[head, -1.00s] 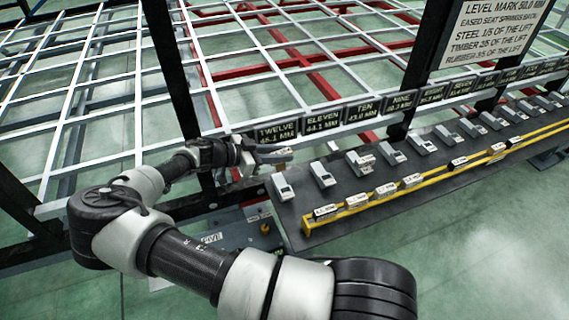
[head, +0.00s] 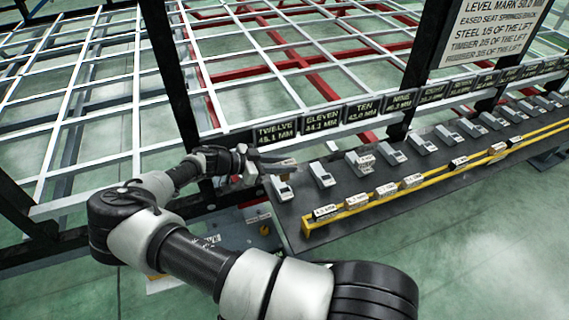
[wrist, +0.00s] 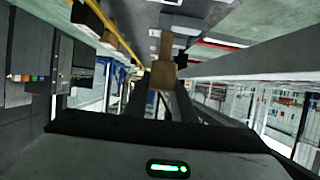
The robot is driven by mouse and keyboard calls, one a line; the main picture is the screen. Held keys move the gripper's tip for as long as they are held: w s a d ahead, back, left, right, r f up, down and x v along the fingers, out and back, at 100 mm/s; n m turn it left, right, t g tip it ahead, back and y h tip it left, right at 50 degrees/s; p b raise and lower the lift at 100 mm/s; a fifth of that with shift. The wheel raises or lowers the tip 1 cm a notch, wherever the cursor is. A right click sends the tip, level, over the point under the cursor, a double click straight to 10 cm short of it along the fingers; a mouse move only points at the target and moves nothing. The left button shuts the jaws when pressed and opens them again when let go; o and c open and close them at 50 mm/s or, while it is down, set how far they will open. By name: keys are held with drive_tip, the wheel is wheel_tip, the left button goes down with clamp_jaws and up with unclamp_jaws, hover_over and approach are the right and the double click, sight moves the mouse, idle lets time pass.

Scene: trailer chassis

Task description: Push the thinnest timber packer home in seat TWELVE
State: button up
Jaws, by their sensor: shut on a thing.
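My gripper (head: 280,164) is at the left end of the dark bench, just behind and above the grey seat (head: 283,189) under the TWELVE sign (head: 276,134), which reads 45.1 MM. In the wrist view a brown timber packer (wrist: 163,75) shows between the fingertips, and my gripper (wrist: 163,88) is shut on it. A narrower brown length shows beyond the block.
A yellow rack (head: 305,232) along the bench's front edge holds several labelled blocks. More grey seats, such as the one under ELEVEN (head: 322,175), run off to the right. A black post (head: 168,70) stands behind my arm. A white sign (head: 493,32) hangs at upper right.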

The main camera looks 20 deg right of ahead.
sight(284, 180)
drive_tip(key=shift+f, duration=2.2)
drive_tip(key=shift+f, duration=2.75)
drive_tip(key=o, duration=1.1)
drive_tip(key=shift+o, duration=0.2)
drive_tip(key=shift+a, duration=0.1)
drive_tip(key=p+v, duration=0.1)
drive_tip(key=v, duration=1.6)
drive_tip(key=shift+a+r, duration=0.1)
